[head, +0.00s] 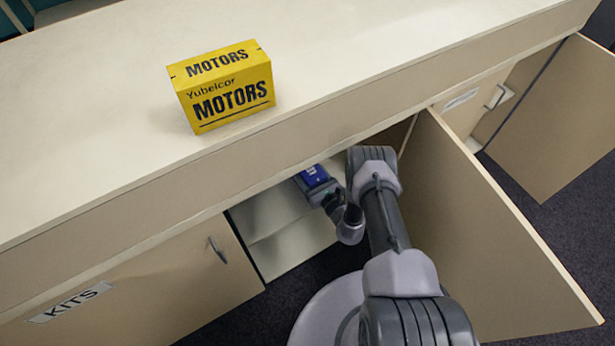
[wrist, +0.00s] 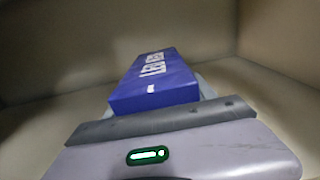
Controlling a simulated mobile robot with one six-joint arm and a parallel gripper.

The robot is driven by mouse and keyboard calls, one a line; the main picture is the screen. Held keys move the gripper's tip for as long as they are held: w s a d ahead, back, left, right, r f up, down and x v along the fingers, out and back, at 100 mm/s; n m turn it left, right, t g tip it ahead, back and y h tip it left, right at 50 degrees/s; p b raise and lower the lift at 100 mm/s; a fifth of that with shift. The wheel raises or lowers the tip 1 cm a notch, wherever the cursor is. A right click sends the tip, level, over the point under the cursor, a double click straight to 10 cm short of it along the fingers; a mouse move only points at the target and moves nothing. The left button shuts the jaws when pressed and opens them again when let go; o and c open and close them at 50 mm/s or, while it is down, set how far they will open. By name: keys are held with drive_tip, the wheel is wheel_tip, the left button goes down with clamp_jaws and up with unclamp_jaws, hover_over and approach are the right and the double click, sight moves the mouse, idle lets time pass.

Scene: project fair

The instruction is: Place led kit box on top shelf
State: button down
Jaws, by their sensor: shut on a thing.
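The LED kit box (wrist: 155,80) is blue with white lettering. In the wrist view it stands out beyond my gripper (wrist: 158,112), which is shut on it. In the head view the box (head: 313,175) shows as a small blue patch inside the open cabinet, under the counter's front edge. My gripper (head: 318,188) reaches into this cabinet, near the upper of its shelves (head: 272,212). The shelf's far part is hidden by the counter and my arm. I cannot tell whether the box touches the shelf.
A yellow MOTORS box (head: 230,95) stands on the counter (head: 110,140). The cabinet's open door (head: 480,220) is close to the right of my arm. A shut door labelled KITS (head: 150,285) is at left. Another door (head: 555,120) stands open at far right.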

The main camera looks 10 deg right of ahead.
drive_tip(key=shift+f, duration=0.25)
drive_tip(key=shift+f, duration=0.15)
drive_tip(key=shift+c, duration=1.6)
unclamp_jaws()
drive_tip(key=shift+s+r+p, duration=0.2)
drive_tip(key=shift+s+p, duration=0.05)
drive_tip(key=shift+p, duration=0.15)
drive_tip(key=p+v, duration=0.5)
drive_tip(key=v, duration=0.6)
drive_tip(key=shift+s, duration=0.25)
